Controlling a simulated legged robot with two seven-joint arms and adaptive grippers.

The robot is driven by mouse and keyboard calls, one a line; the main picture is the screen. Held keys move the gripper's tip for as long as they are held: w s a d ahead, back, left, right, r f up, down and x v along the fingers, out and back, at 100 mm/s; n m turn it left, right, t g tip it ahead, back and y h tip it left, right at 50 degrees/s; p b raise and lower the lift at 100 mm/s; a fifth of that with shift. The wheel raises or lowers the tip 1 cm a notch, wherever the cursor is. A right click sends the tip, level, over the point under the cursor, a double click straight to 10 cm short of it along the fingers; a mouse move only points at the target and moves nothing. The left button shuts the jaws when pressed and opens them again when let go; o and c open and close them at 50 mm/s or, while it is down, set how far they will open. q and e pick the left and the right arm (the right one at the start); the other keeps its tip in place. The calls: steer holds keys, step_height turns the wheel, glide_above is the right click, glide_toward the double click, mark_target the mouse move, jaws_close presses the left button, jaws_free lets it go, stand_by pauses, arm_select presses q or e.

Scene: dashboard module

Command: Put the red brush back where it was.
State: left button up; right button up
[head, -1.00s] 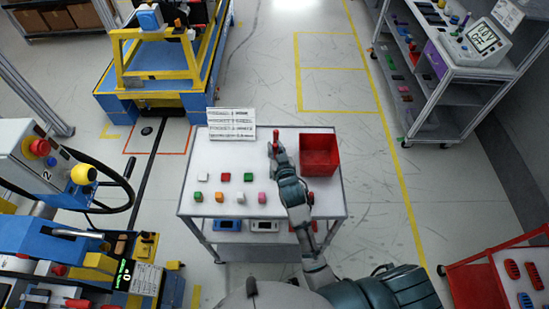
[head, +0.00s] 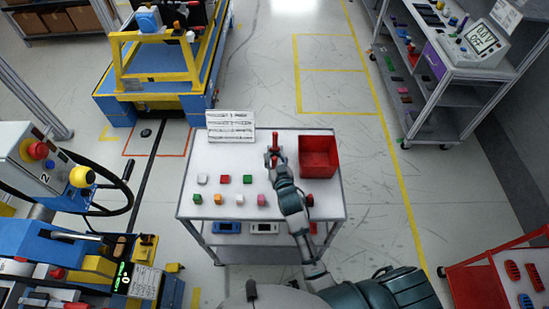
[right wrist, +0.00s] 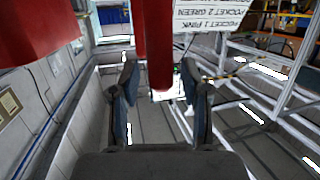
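The red brush (head: 275,141) stands upright on the white table top (head: 225,160), left of the red bin (head: 319,155). My right gripper (head: 274,158) is at the brush, low on its near side. In the right wrist view, which is upside down, the brush (right wrist: 160,50) shows between the two fingers of the right gripper (right wrist: 158,82). A gap shows on each side, so the fingers are open and apart from it. The brush's foot is hidden from me. My left gripper is not in view.
Several coloured blocks (head: 225,179) lie in two rows left of my right arm. A printed sign (head: 231,126) stands at the table's back left. The bin is close to the right of the gripper; its wall (right wrist: 35,30) also fills the wrist view's top left.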

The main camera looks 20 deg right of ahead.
steer(key=shift+s+r, duration=0.15)
steer(key=shift+s, duration=0.05)
steer(key=v, duration=1.1)
steer(key=shift+s+b, duration=0.35)
